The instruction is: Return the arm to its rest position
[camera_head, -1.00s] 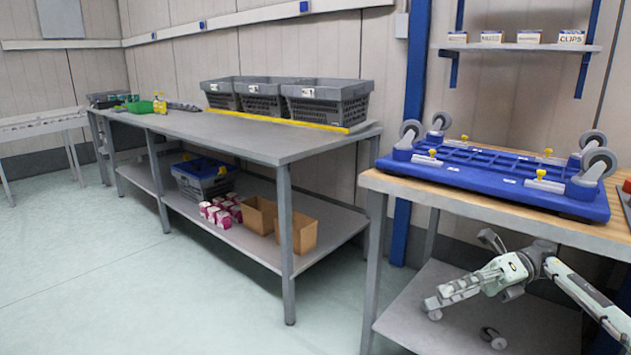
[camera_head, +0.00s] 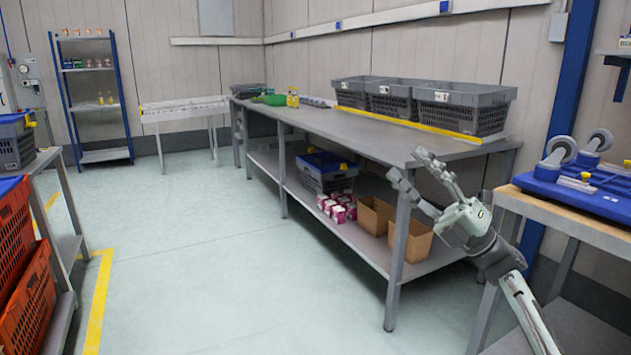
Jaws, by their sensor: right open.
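My right gripper (camera_head: 412,170) is at the right of the head view, on my right arm, which comes up from the lower right edge. Its fingers are spread apart and point up and to the left. Nothing is between them. In the picture it overlaps the front corner of the long grey table (camera_head: 345,130) and the space left of the wood-topped table (camera_head: 540,208). I cannot tell whether it touches either one. My left gripper does not show.
Three grey crates (camera_head: 455,107) stand on the long table. Cardboard boxes (camera_head: 410,240) and a blue-and-grey crate (camera_head: 322,177) are on its lower shelf. A blue wheeled dolly (camera_head: 590,193) lies on the right table. Orange totes (camera_head: 30,290) stand at left. The middle floor is clear.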

